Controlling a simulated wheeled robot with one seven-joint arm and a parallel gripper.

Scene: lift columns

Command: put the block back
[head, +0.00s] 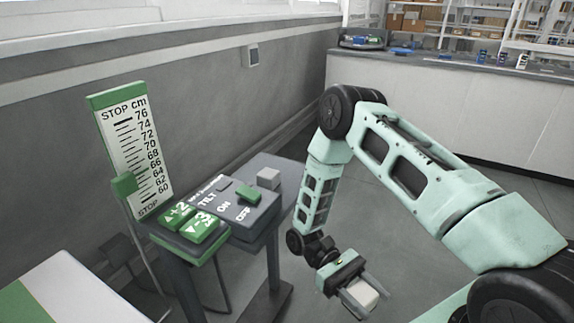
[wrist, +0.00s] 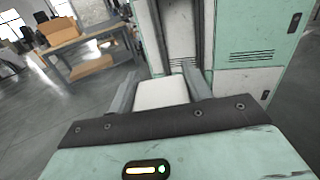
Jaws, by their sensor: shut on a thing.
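My gripper (head: 368,301) is low at the lower right of centre in the head view, out over the floor and to the right of the control stand. It is shut on a white block (head: 361,294), with one finger on each side. The white block also shows between the fingers in the wrist view (wrist: 161,93). The control panel (head: 246,218) on the stand has green buttons marked with up and down arrows, a green switch (head: 247,194) and the words TILT, ON and OFF. A grey cube-like piece (head: 269,178) sits at the panel's back right.
A white tabletop (head: 75,290) is at lower left. A long counter (head: 440,100) runs along the back. Open floor lies between.

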